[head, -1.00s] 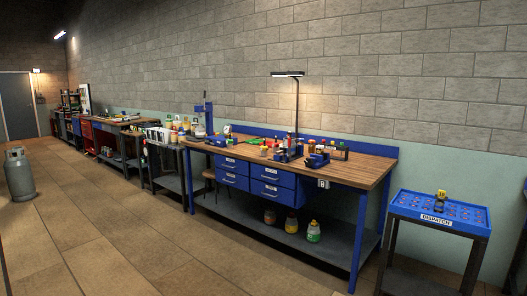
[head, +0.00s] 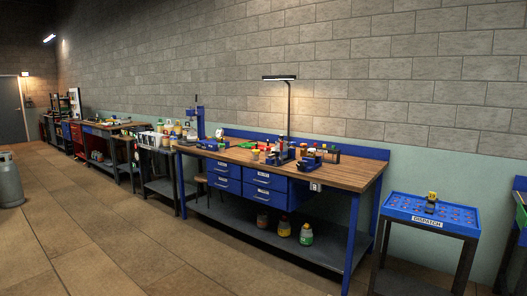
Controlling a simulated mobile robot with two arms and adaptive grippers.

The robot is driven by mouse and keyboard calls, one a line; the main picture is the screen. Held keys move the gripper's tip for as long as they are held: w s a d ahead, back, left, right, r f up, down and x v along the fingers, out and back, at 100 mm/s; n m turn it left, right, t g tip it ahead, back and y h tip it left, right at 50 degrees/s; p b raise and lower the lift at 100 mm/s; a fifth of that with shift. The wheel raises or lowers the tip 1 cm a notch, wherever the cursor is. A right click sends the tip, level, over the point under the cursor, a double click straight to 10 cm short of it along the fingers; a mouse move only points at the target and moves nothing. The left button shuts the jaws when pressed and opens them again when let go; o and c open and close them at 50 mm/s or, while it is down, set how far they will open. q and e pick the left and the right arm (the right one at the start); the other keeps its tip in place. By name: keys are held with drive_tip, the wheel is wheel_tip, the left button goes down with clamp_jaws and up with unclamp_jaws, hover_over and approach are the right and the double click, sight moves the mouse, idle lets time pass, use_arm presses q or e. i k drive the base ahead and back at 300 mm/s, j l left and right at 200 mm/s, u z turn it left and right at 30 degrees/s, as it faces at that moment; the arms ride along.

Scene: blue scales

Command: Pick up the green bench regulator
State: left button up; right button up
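The blue workbench (head: 362,182) with a wooden top stands against the wall. Small items crowd its top, among them a low green item (head: 248,145) towards the back. It is too small to tell whether this is the green bench regulator. Neither of my grippers is in view.
A blue DISPATCH tray (head: 398,211) on a dark stand is at the right. Several bottles, one green-labelled (head: 306,235), stand on the bench's lower shelf (head: 262,233). A grey gas cylinder (head: 9,182) is at the left edge. The floor in front is clear.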

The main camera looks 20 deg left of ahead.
sight(222, 147)
drive_tip(key=i+j+u, duration=0.65)
drive_tip(key=i+u, duration=0.65)
drive_tip(key=i, duration=1.65)
